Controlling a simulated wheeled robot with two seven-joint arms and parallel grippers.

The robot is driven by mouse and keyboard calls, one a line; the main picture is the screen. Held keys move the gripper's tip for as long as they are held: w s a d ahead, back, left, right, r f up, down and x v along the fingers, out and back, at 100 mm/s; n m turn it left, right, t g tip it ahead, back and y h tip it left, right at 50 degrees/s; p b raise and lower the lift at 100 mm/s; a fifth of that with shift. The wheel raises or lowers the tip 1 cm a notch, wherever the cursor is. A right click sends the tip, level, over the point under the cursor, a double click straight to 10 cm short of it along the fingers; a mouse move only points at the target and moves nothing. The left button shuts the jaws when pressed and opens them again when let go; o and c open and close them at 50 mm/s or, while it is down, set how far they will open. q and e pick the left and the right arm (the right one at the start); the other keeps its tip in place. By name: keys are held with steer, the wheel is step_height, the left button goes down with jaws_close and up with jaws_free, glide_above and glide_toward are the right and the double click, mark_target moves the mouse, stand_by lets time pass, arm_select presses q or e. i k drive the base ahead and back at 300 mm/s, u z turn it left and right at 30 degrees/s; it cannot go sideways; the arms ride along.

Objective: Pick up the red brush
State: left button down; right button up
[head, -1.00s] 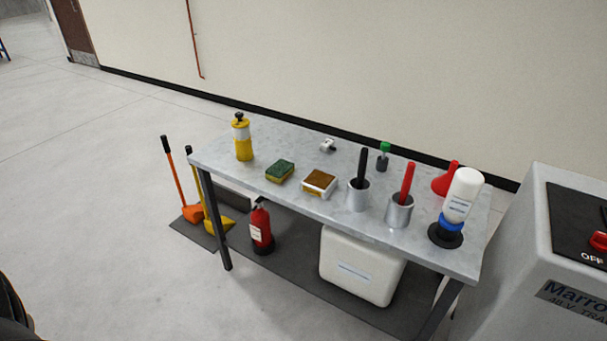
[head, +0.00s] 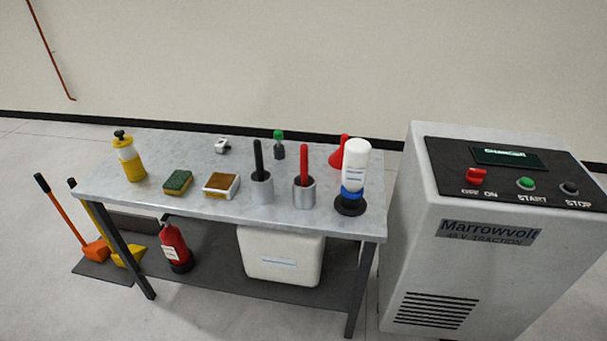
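The red brush (head: 304,165) stands upright in a grey metal cup (head: 304,193) on the right half of the table. Only its red handle shows; its lower end is hidden inside the cup. A similar brush with a black handle (head: 258,160) stands in another grey cup (head: 262,188) just to its left. Neither of my grippers shows in the head view.
On the table (head: 215,210) stand a white bottle on a black base (head: 354,170), a red funnel (head: 339,153), a green-capped bottle (head: 279,146), a sponge (head: 178,182), a brown-topped box (head: 222,185) and a yellow bottle (head: 129,158). A charger cabinet (head: 460,270) stands at right.

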mark_target(304, 161)
steer(key=k, duration=0.3)
steer(key=u, duration=0.5)
steer(key=i, duration=0.9)
steer(key=u, duration=0.2)
